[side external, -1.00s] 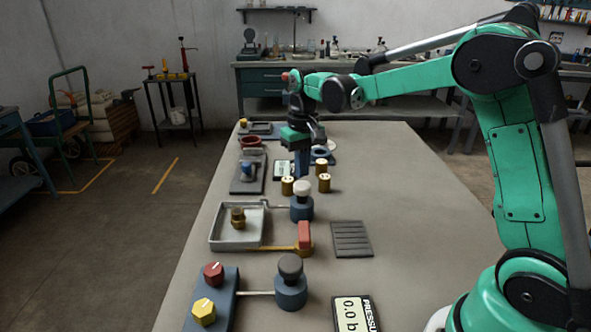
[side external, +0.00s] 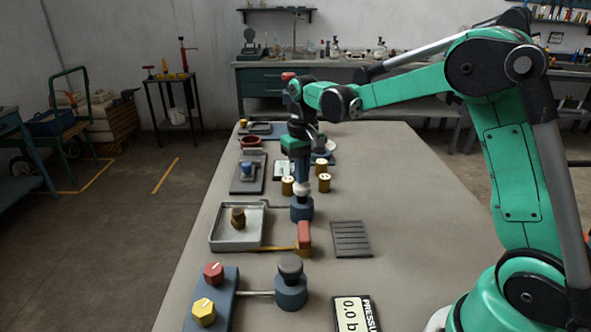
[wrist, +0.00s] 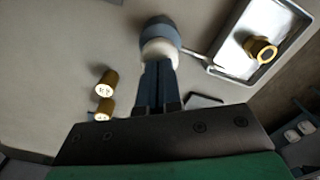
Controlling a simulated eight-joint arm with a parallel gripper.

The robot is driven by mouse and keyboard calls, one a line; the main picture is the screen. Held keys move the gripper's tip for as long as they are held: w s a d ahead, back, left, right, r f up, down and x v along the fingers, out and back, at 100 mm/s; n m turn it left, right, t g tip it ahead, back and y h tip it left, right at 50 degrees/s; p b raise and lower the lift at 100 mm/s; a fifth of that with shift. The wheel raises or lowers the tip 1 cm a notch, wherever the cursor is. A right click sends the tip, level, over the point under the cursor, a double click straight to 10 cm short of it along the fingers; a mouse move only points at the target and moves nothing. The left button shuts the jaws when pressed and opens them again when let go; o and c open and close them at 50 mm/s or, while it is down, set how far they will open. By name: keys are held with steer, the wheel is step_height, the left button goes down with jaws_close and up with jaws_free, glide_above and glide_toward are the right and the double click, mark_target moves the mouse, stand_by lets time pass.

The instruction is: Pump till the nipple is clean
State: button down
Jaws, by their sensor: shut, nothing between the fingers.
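The brass nipple (side external: 238,218) stands in a grey metal tray (side external: 216,241) left of the table's middle. The wrist view also shows the nipple (wrist: 261,50) in the tray (wrist: 240,79). A blue pump (side external: 301,209) with a white knob (side external: 302,190) stands at the tray's right, and a thin pipe (side external: 266,202) runs from it to the tray. My gripper (side external: 302,182) points down, shut and empty, with its fingertips at the knob's top. In the wrist view the fingertips (wrist: 158,66) overlap the white knob (wrist: 160,52); they look in contact.
Several brass cylinders (side external: 324,183) stand just behind the pump. A ribbed grey pad (side external: 351,239) lies at the right. The table's right side is clear.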

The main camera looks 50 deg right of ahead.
steer(key=shift+f, duration=1.4)
steer(key=shift+r, duration=3.15)
steer(key=shift+s+a+r, duration=0.15)
steer(key=shift+r, duration=0.05)
steer(key=s+a+n+t, duration=0.3)
steer(key=s+a+t, duration=0.4)
steer(key=s, duration=0.5)
steer(key=shift+a+r, duration=0.25)
steer(key=shift+r, duration=0.1)
